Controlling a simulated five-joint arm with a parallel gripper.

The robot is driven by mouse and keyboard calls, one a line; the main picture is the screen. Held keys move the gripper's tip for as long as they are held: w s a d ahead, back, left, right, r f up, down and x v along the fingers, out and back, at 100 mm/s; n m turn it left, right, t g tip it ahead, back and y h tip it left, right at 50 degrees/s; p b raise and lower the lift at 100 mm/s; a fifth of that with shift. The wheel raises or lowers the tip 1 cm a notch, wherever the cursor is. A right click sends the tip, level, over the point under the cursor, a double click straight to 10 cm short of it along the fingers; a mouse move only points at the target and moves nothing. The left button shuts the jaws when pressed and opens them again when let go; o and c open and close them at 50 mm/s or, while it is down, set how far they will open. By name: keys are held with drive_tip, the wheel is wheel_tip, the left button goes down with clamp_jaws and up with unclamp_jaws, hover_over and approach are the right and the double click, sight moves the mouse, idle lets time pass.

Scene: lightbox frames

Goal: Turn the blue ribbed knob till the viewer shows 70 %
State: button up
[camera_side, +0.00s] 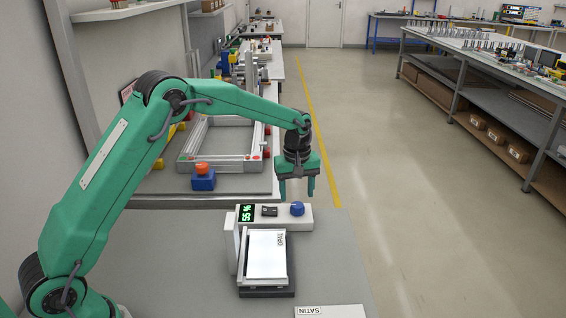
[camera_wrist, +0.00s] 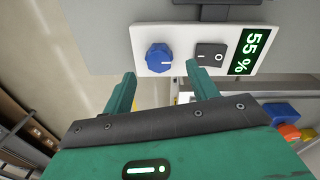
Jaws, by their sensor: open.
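The blue ribbed knob (camera_side: 297,209) sits at the right end of a white control panel (camera_side: 300,226) in the side view. In the wrist view the knob (camera_wrist: 159,58) shows a white pointer line. The viewer's green display (camera_side: 247,213) reads 55 %, also clear in the wrist view (camera_wrist: 250,51). My gripper (camera_side: 296,192) is open and empty, fingers pointing down above the knob in the side view. In the wrist view the fingertips (camera_wrist: 160,72) are apart, with the knob showing between and beyond them. No contact with the knob is visible.
A dark rocker switch (camera_wrist: 209,54) lies between knob and display. A white plate marked OPAL (camera_side: 266,255) rests on the viewer in front of the panel. A SATIN label (camera_side: 329,311) lies at the front edge. A blue block with an orange-red button (camera_side: 203,178) stands behind.

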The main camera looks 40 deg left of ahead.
sight(296, 204)
drive_tip(key=shift+f, duration=2.1)
drive_tip(key=shift+c, duration=0.5)
drive_tip(key=c, duration=0.9)
drive_tip(key=shift+m, duration=0.3)
drive_tip(key=m, duration=0.9)
drive_tip(key=shift+a, duration=0.1)
